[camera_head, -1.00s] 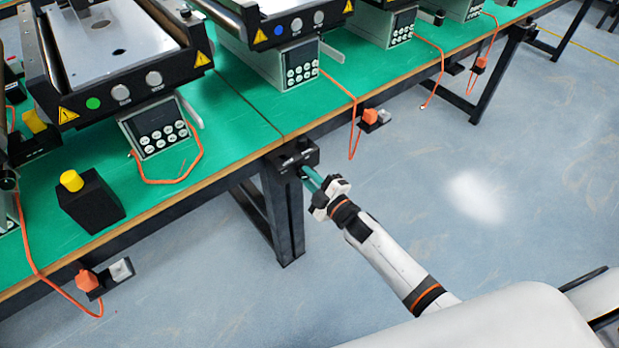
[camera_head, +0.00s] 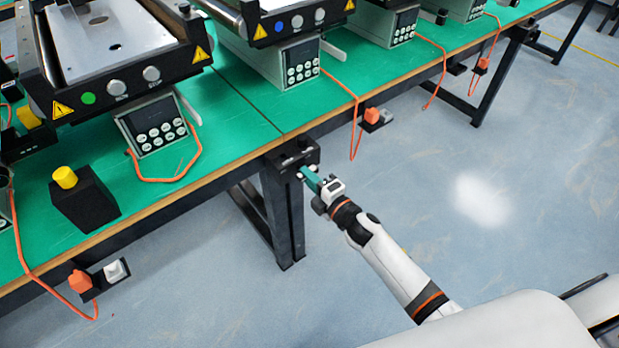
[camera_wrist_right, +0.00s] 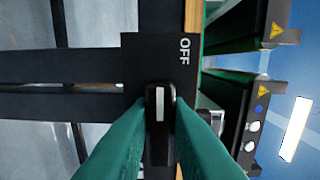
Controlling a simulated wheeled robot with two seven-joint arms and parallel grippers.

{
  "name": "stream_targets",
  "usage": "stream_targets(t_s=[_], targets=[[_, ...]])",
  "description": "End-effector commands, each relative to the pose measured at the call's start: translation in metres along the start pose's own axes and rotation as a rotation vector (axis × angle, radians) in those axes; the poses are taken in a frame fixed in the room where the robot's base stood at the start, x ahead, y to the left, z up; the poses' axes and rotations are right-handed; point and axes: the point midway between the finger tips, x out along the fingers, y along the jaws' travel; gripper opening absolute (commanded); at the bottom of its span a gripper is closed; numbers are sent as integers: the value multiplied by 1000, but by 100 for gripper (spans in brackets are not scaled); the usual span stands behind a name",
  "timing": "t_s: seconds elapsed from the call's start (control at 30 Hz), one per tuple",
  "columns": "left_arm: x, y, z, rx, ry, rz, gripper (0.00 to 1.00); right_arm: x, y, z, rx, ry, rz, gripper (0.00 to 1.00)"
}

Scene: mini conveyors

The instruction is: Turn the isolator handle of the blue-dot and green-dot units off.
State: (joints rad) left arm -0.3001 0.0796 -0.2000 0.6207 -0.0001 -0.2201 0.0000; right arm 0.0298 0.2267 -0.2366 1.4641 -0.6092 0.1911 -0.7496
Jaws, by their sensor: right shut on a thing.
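The green-dot unit (camera_head: 105,104) stands on the bench at the left in the head view, with a green dot on its front bar. The blue-dot unit (camera_head: 262,32) stands to its right. A black isolator box (camera_head: 280,158) sits at the bench's front edge between them. My right gripper (camera_head: 307,177) is at this box. In the right wrist view its teal fingers are shut on the black isolator handle (camera_wrist_right: 159,98), which has a white stripe pointing up the picture. The OFF label on the plate (camera_wrist_right: 146,55) is up and right of the handle. My left gripper is out of view.
A black box with a yellow button (camera_head: 85,200) stands on the green bench. An orange plug and white socket (camera_head: 97,276) hang below the bench edge at left, another orange plug (camera_head: 372,116) at right. Orange cables loop over the edge. The floor in front is clear.

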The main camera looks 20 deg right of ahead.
Motion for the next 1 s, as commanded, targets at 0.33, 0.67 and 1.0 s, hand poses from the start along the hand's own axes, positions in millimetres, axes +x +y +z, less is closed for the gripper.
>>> stream_targets(t_s=[0.33,0.67,1.0], targets=[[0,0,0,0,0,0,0,-1,2,0,-10,-1,4,0],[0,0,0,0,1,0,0,0,1,0,-8,-1,2,38],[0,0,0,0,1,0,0,-22,2,0,-7,0,4,38]])
